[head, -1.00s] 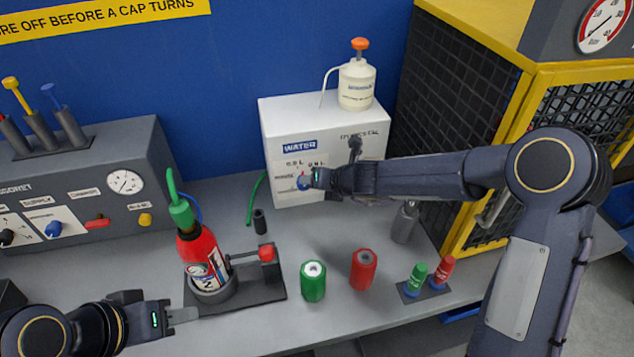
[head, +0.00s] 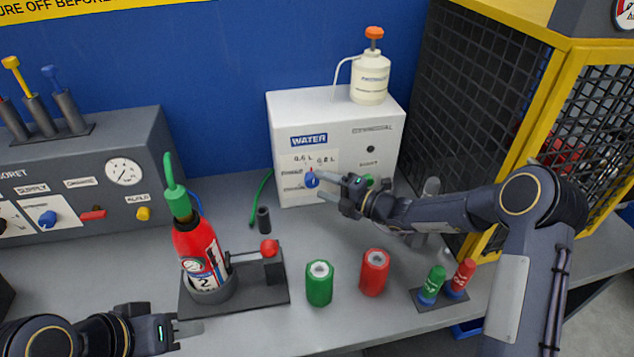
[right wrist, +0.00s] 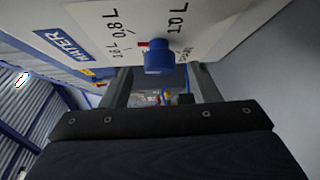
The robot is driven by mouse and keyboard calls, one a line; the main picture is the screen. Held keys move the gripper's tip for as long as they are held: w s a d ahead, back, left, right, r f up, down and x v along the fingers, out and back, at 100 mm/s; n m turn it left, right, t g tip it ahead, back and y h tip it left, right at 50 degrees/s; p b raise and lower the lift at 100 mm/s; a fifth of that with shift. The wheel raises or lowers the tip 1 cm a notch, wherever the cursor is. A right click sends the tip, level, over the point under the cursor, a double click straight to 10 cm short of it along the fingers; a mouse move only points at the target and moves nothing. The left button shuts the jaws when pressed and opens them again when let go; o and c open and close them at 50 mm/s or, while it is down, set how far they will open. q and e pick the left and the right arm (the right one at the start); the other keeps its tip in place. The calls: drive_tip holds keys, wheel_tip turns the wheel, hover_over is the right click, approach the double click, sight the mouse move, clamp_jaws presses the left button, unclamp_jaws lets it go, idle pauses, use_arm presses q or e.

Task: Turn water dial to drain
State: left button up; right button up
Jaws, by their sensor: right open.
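The white water box (head: 290,112) stands at the back of the bench with a "WATER" label. Its blue water dial (head: 312,180) is on the front, low on the left, with its red mark up below the litre labels. The dial also shows in the right wrist view (right wrist: 158,60), its red mark toward the 0.8 L side. My right gripper (head: 322,185) is open just right of the dial. In the right wrist view its two fingers (right wrist: 162,85) are spread apart, with the dial beyond the gap. My left gripper (head: 190,330) is low at left, away from the box; its jaw gap is unclear.
A red extinguisher (head: 198,245) stands in a dark holder left of centre. A green cylinder (head: 319,284) and a red cylinder (head: 374,273) stand in front. A cream pump bottle (head: 370,80) sits on the box. A yellow-framed mesh cage (head: 480,110) is at right.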

sight(312, 180)
drive_tip(key=shift+x, duration=1.4)
drive_tip(key=shift+s, duration=0.1)
drive_tip(key=c, duration=1)
drive_tip(key=shift+o, duration=0.2)
drive_tip(key=shift+r+p, duration=0.1)
drive_tip(key=shift+p, duration=0.3)
